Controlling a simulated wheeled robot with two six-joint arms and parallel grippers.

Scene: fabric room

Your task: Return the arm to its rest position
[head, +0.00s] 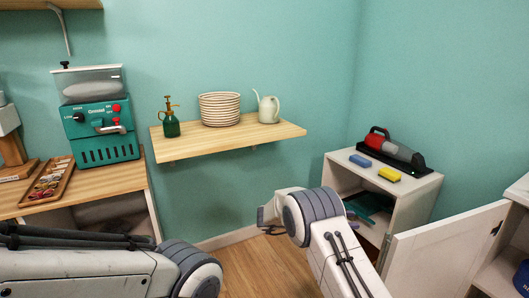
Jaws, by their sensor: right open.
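My right arm rises from the bottom of the head view, right of the middle. Its rounded grey and white joint is in front of the floor and the left side of the white cabinet. My right gripper (268,218) shows partly at the left of that joint, mostly hidden behind it. It is open, and I see nothing between its fingers. My left arm lies across the lower left with its rounded joint toward the middle. My left gripper is out of the picture.
A white cabinet (425,186) with an open door (445,255) carries a handheld vacuum (395,147), a blue block (360,161) and a yellow block (389,174). A teal machine (104,148) stands left.

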